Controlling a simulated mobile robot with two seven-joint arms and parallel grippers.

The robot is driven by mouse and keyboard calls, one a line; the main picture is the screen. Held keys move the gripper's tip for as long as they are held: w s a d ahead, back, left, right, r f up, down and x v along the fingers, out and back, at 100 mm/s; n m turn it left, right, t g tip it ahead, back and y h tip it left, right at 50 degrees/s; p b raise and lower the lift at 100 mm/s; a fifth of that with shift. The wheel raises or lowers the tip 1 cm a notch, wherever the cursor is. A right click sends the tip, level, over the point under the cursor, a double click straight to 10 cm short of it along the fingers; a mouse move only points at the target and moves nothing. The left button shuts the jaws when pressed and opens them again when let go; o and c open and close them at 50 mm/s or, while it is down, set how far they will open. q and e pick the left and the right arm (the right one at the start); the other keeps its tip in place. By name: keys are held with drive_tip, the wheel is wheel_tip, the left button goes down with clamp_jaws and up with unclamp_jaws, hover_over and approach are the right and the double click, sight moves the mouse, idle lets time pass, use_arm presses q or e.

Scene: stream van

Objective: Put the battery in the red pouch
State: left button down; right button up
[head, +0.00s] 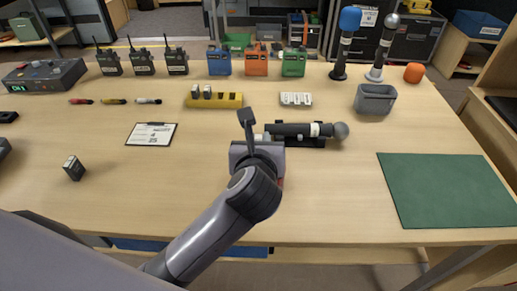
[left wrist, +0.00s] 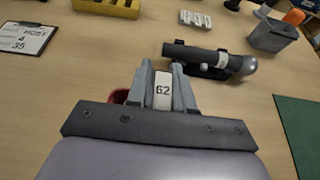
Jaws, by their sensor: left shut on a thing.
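My left gripper (head: 264,139) is over the middle of the table, just left of the lying microphone. In the left wrist view its fingers (left wrist: 162,82) are shut on a battery (left wrist: 163,92) with a pale face marked 62. A red thing (left wrist: 118,96) shows partly behind the left finger, low beside the gripper, and a sliver of red (head: 281,182) shows by the gripper in the head view. It may be the red pouch, but most of it is hidden. Another dark battery (head: 74,168) stands on the table at the left. My right gripper is not in view.
A microphone (head: 300,130) lies in a black cradle right beside the gripper. A yellow rack (head: 232,100) holds batteries behind it. A grey bin (head: 375,101) stands back right, a clipboard (head: 151,134) lies left. A green mat (head: 445,190) lies bare at right.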

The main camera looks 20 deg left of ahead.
use_arm(q)
wheel_tip(320, 180, down, 2)
drive_tip(key=shift+f, duration=0.1)
drive_tip(key=shift+f, duration=0.1)
